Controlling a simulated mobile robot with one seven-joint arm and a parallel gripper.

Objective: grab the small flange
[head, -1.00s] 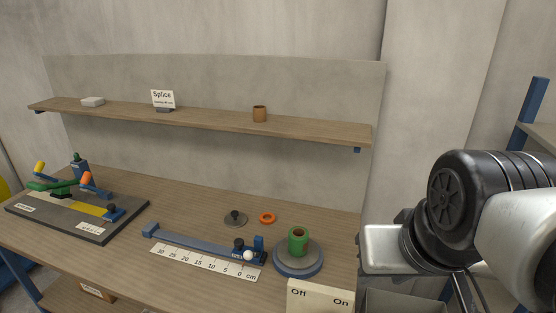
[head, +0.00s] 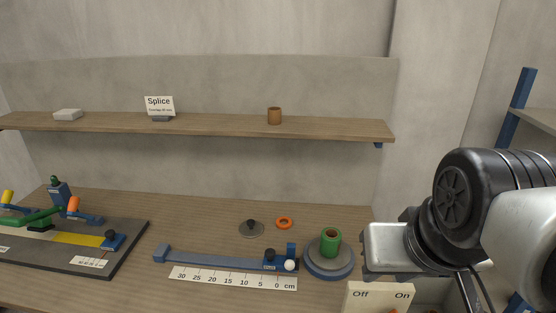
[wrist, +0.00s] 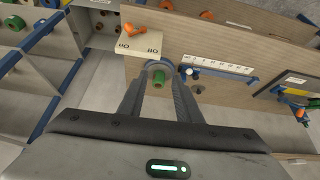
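The small flange (head: 251,228) looks to be the thin grey disc with a dark knob, lying flat on the bench behind the blue measuring bar. An orange ring (head: 284,222) lies just right of it, apart from it. My gripper's metal body is at the right in the head view, right of the bench objects; its fingers do not show there. In the wrist view my gripper (wrist: 159,80) is open and empty, fingers spread. The green roll (wrist: 158,79) shows between them, further off. A small dark shape (wrist: 199,89) beside the right finger may be the flange.
A green roll on a round blue-grey base (head: 328,269) stands right of the blue bar (head: 215,260) and ruler. The Off/On box (head: 380,296) is at the front edge. A shelf (head: 200,124) runs above the bench. A splicing board (head: 70,250) is at left.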

